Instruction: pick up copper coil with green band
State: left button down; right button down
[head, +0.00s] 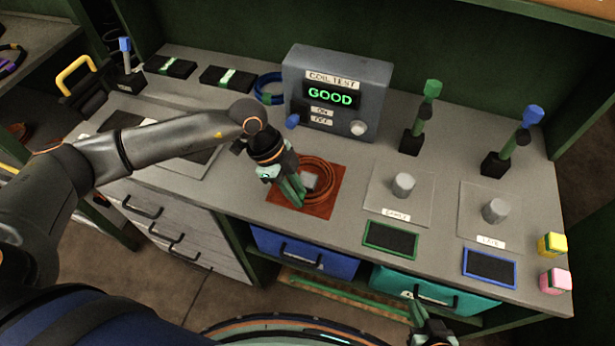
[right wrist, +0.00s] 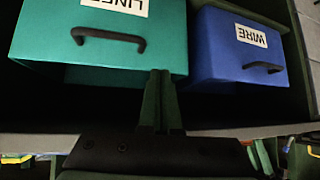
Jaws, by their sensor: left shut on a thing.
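The copper coil (head: 330,184) lies on a reddish-brown square mat (head: 328,210) on the grey bench, below the coil tester. It rings a small grey block (head: 310,180). My left gripper (head: 298,198) points down at the coil's left side, and its green fingers are shut on the coil there. I cannot make out a green band on the coil; the fingers hide that part. My right gripper (head: 416,312) is low at the bottom edge, in front of the bench. In the right wrist view its green fingers (right wrist: 158,90) are together and empty, before the teal drawer (right wrist: 105,45).
The tester (head: 340,85) stands behind the mat and reads "GOOD". A blue coil (head: 262,88) is left of it. Pads with grey pegs (head: 403,185) (head: 495,210) are to the right, with upright blue- and green-topped levers behind. Yellow (head: 551,245) and pink (head: 554,281) blocks sit at the right edge.

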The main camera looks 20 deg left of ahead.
pick_arm(q)
jog(key=shift+w+r, duration=0.1)
jog(key=shift+r, duration=0.2)
